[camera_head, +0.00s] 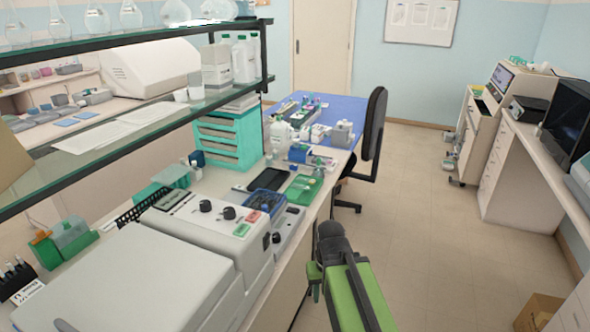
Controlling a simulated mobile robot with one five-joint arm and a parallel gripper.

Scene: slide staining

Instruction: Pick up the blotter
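I cannot single out the blotter with certainty among the small items on the left bench (285,258). A green tray (302,190) with small pale items lies near the bench's right edge, and a dark flat tray (262,180) lies left of it. My gripper (316,287) is at the lower middle, beside the bench's right edge and over the aisle, apart from the bench items. Its fingers are small and partly hidden by my green arm, so I cannot tell whether they are open.
A large white machine (160,275) fills the near bench, under a glass shelf (150,130). A blue-topped table (345,108) and a black chair (374,135) stand beyond. The floor (425,205) to the right is clear, with a cardboard box (540,314) at lower right.

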